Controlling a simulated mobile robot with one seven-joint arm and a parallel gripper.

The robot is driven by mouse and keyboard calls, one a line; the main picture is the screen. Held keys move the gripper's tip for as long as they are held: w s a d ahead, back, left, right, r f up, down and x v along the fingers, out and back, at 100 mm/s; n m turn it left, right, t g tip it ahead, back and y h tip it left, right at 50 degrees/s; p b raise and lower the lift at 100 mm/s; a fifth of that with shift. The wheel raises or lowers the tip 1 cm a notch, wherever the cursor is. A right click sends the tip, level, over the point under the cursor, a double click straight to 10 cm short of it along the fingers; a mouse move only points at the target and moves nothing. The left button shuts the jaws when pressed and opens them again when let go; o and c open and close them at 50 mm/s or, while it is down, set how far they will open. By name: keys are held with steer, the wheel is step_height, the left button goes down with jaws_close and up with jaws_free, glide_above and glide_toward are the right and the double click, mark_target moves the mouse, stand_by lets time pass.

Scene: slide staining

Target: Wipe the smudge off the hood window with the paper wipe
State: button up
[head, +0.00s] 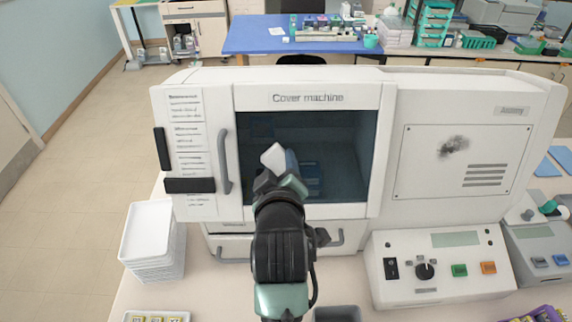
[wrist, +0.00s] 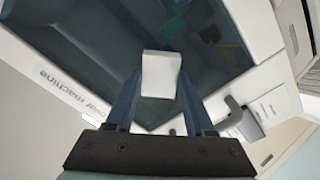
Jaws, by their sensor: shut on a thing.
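My gripper (head: 280,178) is in front of the dark window (head: 345,150) of the machine labelled "Cover machine". It is shut on a white folded paper wipe (head: 274,157). In the wrist view the wipe (wrist: 161,74) sits between the two blue fingers of my gripper (wrist: 161,88), with the dark glass behind it. I cannot tell whether the wipe touches the glass. A dark grey smudge (head: 453,147) shows on the white panel right of the window. I make out no clear smudge on the window itself; my arm hides part of its lower left.
A grey vertical handle (head: 224,162) stands out left of the window. A control box (head: 440,268) with a knob and buttons sits at the lower right. A stack of white trays (head: 148,232) stands at the left. A blue-topped bench (head: 255,36) is behind the machine.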

steer(key=shift+a, duration=0.1)
steer(key=shift+p+v, duration=0.65)
steer(key=shift+v, duration=0.2)
steer(key=shift+p+v, duration=0.85)
steer(key=shift+v, duration=1.25)
steer(key=shift+s, duration=0.1)
steer(key=p+v, duration=0.1)
steer(key=v, duration=0.1)
steer(key=shift+s+r, duration=0.15)
steer(key=shift+s, duration=0.25)
